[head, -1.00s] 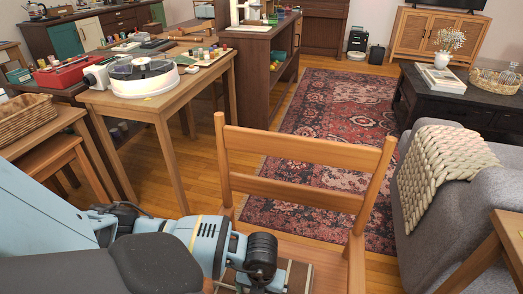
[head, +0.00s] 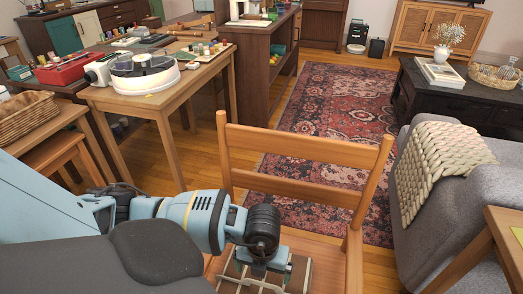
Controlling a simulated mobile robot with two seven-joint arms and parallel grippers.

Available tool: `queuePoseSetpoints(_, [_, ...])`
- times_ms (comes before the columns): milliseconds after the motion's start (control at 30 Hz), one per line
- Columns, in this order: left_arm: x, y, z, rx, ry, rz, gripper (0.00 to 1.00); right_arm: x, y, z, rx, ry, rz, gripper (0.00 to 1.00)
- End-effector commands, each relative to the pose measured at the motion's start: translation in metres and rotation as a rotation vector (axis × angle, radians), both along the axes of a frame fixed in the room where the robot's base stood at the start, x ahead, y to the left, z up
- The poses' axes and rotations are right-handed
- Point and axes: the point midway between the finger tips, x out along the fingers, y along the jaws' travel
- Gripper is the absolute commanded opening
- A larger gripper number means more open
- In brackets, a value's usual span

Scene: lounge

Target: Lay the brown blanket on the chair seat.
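The wooden chair (head: 308,148) stands front centre with its slatted back toward the room. Part of its seat (head: 328,258) shows below the back. A folded brown blanket (head: 299,272) with green and cream bands is at the bottom edge, over or on the seat; I cannot tell if it touches. My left gripper (head: 262,272) points down at the blanket, and its wrist hides part of it. The fingertips are not clear, so I cannot tell whether they hold the cloth. My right gripper is not in view.
A wooden table (head: 160,98) with a turntable-like device stands left, behind the chair. A wicker basket (head: 28,118) sits on a small table at far left. A grey sofa (head: 450,205) with a cream knitted throw (head: 432,165) is at right. The patterned rug (head: 330,105) beyond is clear.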

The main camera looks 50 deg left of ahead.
Motion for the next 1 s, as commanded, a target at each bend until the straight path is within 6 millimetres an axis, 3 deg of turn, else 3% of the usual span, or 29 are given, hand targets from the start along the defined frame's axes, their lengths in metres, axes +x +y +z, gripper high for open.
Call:
queuePoseSetpoints(100, [0.001,0.000,0.021,0.001,-0.003,0.001,1.00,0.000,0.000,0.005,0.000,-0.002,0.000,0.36])
queuePoseSetpoints(233, [0.000,0.000,0.033,0.000,-0.002,0.000,1.00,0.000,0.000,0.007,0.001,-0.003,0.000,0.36])
queuePoseSetpoints(667, [0.000,0.000,0.039,0.001,0.000,0.001,1.00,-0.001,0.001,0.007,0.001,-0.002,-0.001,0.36])
queuePoseSetpoints(900, [0.004,0.000,0.064,0.001,-0.018,0.001,1.00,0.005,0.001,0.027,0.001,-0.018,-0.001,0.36])
queuePoseSetpoints(1000, [0.004,0.000,0.065,0.001,-0.020,0.001,1.00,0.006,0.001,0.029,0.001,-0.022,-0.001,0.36])
